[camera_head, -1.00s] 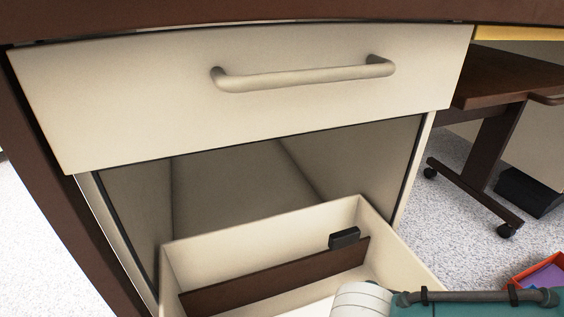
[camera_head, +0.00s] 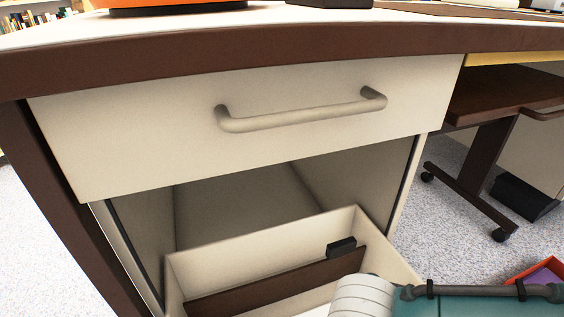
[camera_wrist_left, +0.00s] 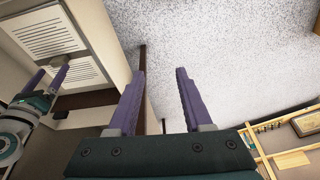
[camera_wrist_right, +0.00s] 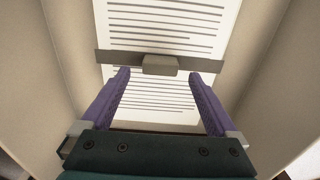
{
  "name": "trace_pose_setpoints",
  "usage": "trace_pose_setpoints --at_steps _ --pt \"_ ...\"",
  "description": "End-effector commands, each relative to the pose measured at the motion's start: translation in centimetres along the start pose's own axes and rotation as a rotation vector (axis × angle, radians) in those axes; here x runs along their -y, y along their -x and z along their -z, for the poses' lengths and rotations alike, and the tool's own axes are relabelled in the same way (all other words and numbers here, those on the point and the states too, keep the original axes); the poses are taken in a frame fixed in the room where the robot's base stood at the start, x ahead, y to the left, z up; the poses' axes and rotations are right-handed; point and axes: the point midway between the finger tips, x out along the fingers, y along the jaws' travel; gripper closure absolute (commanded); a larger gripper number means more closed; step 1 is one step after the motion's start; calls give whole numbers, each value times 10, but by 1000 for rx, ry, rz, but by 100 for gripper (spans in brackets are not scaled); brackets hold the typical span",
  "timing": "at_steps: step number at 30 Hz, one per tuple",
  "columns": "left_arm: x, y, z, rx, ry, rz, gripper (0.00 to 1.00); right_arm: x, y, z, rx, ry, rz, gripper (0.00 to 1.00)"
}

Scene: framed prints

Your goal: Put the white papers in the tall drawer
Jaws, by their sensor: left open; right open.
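In the head view the drawer's floor is mostly out of frame. My right gripper (camera_wrist_right: 160,74) is open over the papers and holds nothing. My left gripper (camera_wrist_left: 161,71) is open and empty beside the drawer, over the floor, and out of the head view.
A shut upper drawer (camera_head: 130,140) with a bar handle (camera_head: 300,115) sits above the tall one, under the desk's brown edge (camera_head: 200,65). A wheeled stand (camera_head: 480,180) is at the right. An orange-red box (camera_head: 540,272) is on the speckled floor at lower right.

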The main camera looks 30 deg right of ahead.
Motion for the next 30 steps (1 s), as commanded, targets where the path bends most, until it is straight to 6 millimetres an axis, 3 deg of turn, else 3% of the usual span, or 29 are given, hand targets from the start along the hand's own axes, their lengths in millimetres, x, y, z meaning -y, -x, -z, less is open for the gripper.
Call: trace_pose_setpoints --at_steps 1,6,13,17,20,22,26,30 --pt "1 20 6 0 0 0 50 0 23 0 -1 0 1 6" --pt "2 44 14 0 1 -1 50 0 56 0 -1 0 2 6" --pt "1 58 19 -1 7 -5 50 2 78 -1 0 4 5 6" --pt "0 58 19 -2 10 -7 50 25 91 -12 -9 65 68 6" --pt "0 58 19 -2 10 -8 50 51 116 -24 -51 151 153 6" --pt "0 58 19 -1 10 -8 50 57 141 -28 -105 204 195 6" --pt "0 58 19 -1 10 -8 50 35 186 -31 -213 254 183 6" --pt "0 58 19 -1 9 -7 50 -9 222 -38 -285 270 93 6"
